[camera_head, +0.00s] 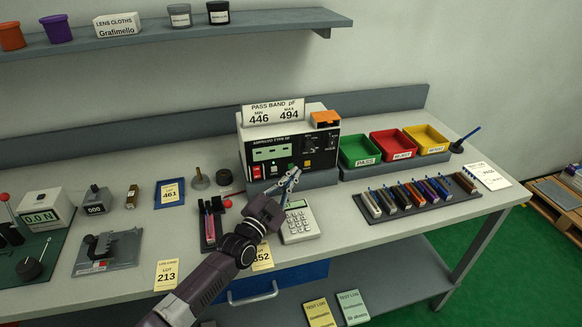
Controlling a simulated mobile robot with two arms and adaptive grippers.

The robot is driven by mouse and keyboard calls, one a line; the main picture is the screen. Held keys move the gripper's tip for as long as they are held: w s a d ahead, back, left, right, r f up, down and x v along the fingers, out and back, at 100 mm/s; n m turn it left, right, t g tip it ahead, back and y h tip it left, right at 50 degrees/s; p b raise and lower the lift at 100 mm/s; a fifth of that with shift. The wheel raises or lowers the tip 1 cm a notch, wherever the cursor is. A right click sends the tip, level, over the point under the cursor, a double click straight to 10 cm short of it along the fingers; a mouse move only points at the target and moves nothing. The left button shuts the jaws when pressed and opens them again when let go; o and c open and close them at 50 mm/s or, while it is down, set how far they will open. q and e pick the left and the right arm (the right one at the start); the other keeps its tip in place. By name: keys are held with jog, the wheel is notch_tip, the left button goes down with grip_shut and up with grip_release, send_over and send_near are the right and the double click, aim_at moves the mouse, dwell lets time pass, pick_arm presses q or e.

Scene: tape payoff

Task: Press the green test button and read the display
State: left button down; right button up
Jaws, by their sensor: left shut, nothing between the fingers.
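The test instrument (290,141) stands at the back middle of the bench, with a white case and a black front panel. Its pale green display (272,153) faces me; the small dark marks on it are too small to read. A red switch (257,172) sits at the panel's lower left. My left gripper (294,173) is shut and empty, with its fingertips in front of the lower middle of the panel. I cannot tell whether they touch it. I cannot make out the green test button; the fingers may hide it. My right gripper is not in view.
A pass band card (273,112) and an orange block (325,118) sit on the instrument. Green (360,151), red (393,144) and yellow (427,138) trays stand right of it. A rack of several coloured parts (420,194) lies right.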

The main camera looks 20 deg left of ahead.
pick_arm(q)
jog(key=shift+w, duration=0.1)
jog(key=shift+w+a, duration=0.25)
jog(key=shift+w, duration=0.05)
jog(key=shift+w+a+b, duration=0.25)
jog(key=shift+w+b, duration=0.05)
jog(key=shift+b, duration=0.2)
dwell(0.7)
dwell(0.3)
jog(key=shift+s+d+r+p, duration=0.1)
jog(key=shift+s+d+p, duration=0.2)
jog(key=shift+p, duration=0.1)
jog(key=shift+s+d+p, duration=0.2)
jog(key=shift+s+p, duration=0.1)
jog(key=shift+s, duration=0.1)
